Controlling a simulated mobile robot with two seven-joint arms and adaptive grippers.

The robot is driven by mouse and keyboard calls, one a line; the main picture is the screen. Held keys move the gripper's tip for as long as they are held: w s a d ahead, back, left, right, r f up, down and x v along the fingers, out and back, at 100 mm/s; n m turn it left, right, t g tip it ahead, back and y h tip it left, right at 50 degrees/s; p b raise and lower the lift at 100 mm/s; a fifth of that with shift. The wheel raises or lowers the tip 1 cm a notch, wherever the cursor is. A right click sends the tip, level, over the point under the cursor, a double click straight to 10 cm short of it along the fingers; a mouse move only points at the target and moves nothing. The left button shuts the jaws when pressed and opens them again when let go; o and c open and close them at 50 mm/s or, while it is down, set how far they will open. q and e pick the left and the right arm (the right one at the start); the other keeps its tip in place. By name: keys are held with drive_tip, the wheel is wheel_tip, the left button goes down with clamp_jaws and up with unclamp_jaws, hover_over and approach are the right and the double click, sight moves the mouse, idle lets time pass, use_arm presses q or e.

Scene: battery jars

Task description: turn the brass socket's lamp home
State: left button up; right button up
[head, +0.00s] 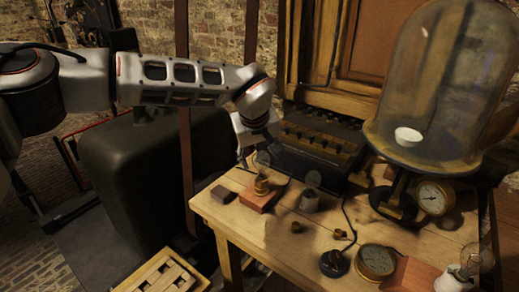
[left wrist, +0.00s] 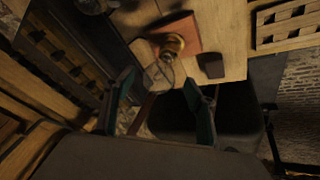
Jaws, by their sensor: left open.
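The brass socket (head: 261,185) stands on a reddish wooden block (head: 254,201) near the table's left edge. A clear glass lamp (head: 263,159) stands upright in or on it; how far it is seated cannot be told. My left gripper (head: 259,151) is just above the lamp, pointing down. In the left wrist view, the brass socket (left wrist: 173,43) is ahead of the fingers, and the lamp's glass (left wrist: 160,73) lies by the gap between the spread fingertips (left wrist: 160,79). The gripper is open; contact with the glass is not visible. My right gripper is out of view.
A dark block (head: 222,194) lies left of the socket. A grey socket with a lamp (head: 309,201) stands close on the right. Behind is a dark battery case (head: 318,150). A glass bell jar (head: 440,85), a gauge (head: 434,197) and a white socket (head: 452,281) are farther right.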

use_arm(q)
drive_tip(key=shift+x, duration=1.45)
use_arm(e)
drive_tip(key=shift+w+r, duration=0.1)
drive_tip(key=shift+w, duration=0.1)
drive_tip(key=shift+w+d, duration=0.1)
use_arm(q)
drive_tip(key=c, duration=1.4)
drive_tip(key=shift+o, duration=0.2)
drive_tip(key=shift+r+m+h+p, duration=0.1)
drive_tip(key=shift+m+h+p, duration=0.3)
drive_tip(key=shift+m, duration=0.6)
drive_tip(key=shift+a+m+g+h, duration=0.1)
drive_tip(key=shift+m+g+h, duration=0.25)
drive_tip(key=shift+m, duration=0.65)
drive_tip(key=shift+m+g+h, duration=0.25)
drive_tip(key=shift+m+h, duration=0.3)
drive_tip(key=shift+m, duration=0.65)
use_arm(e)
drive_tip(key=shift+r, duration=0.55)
use_arm(q)
drive_tip(key=o, duration=1.3)
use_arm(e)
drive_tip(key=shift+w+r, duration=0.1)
